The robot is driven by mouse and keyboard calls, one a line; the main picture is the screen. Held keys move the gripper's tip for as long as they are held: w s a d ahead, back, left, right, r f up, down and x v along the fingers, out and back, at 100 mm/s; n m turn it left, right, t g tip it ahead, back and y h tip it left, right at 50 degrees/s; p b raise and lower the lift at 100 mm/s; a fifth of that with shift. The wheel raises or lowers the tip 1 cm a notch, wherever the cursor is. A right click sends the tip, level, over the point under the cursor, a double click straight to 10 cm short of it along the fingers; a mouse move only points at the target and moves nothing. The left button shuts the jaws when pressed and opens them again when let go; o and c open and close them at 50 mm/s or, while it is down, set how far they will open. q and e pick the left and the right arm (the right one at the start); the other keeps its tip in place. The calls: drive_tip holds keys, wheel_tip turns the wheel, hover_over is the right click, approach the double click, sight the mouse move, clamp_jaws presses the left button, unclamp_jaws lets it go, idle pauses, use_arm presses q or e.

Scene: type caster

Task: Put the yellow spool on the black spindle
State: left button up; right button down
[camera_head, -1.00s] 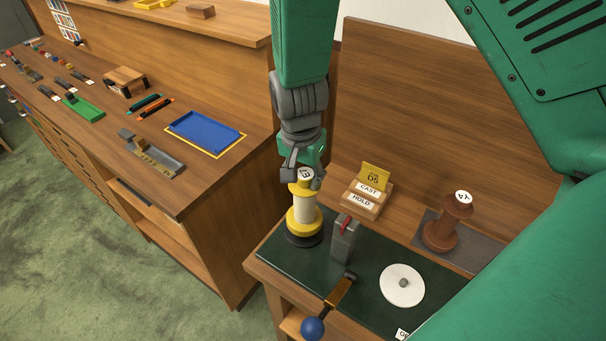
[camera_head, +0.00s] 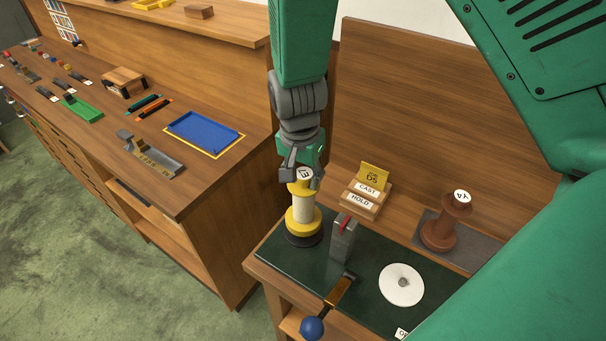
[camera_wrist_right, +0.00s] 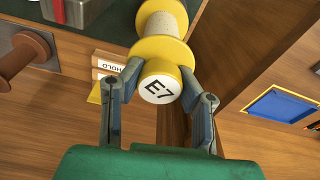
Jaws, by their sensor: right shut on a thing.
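The yellow spool (camera_head: 302,215) has a cream-wound middle and a white top label reading E7. It stands upright over a black round base (camera_head: 304,239) at the left end of the dark green plate; I take this base for the black spindle's, and any pin is hidden inside the spool. My right gripper (camera_head: 303,179) points down and is shut on the spool's yellow top knob. In the right wrist view the gripper's two fingers (camera_wrist_right: 162,92) flank the knob of the spool (camera_wrist_right: 160,50). My left gripper is not in view.
A grey block with a red mark (camera_head: 343,240), a blue-knobbed crank (camera_head: 313,327) and a white disc (camera_head: 401,285) are right of the spool. A brown spool (camera_head: 442,222) stands on a grey mat. A card holder (camera_head: 367,194) is behind. A blue tray (camera_head: 205,132) lies on the left counter.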

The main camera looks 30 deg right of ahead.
sight(303, 187)
drive_tip(key=shift+f+b, duration=0.7)
drive_tip(key=shift+f, duration=0.85)
drive_tip(key=c, duration=1.1)
unclamp_jaws()
drive_tip(key=shift+r+p, duration=0.9)
drive_tip(key=shift+r, duration=2.1)
drive_tip(key=shift+s, duration=0.1)
